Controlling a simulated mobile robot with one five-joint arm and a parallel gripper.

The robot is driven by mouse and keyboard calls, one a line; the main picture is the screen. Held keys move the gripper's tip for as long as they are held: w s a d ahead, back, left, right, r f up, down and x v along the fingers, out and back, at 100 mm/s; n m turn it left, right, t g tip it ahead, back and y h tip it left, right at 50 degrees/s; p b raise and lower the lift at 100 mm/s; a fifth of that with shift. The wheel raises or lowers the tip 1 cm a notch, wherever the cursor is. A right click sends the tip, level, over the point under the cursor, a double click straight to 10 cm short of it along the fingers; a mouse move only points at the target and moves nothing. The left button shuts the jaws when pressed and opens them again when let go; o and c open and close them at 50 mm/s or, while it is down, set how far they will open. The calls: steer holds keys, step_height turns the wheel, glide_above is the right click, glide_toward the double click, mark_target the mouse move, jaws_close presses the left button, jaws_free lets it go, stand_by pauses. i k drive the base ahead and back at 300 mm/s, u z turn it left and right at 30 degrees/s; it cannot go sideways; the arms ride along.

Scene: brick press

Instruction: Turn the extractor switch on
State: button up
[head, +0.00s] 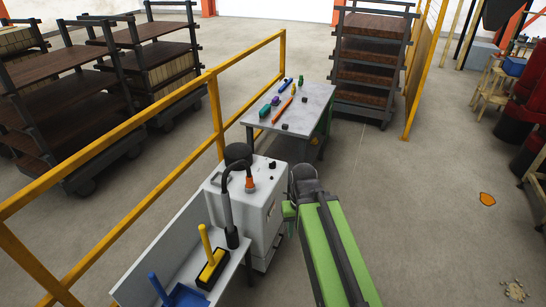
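The extractor appears to be the white cabinet (252,215) in the middle of the head view, with a black hose (228,200) and an orange fitting (250,183) on its top. Small dark knobs (271,165) sit on its top near the far right corner; one may be the switch, but they are too small to tell its position. My green arm reaches up from the bottom. My gripper (303,180), dark grey, is just right of the cabinet's top. Its fingers cannot be made out, and I see nothing held in it.
A grey table (262,118) with several coloured tools stands behind the cabinet. A yellow railing (120,124) runs along the left. A bench with a yellow brush (211,268) and a blue dustpan (180,294) is at the front.

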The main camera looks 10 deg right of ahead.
mark_target(272, 165)
steer(key=u, duration=0.45)
steer(key=i, duration=1.9)
steer(key=u, duration=0.5)
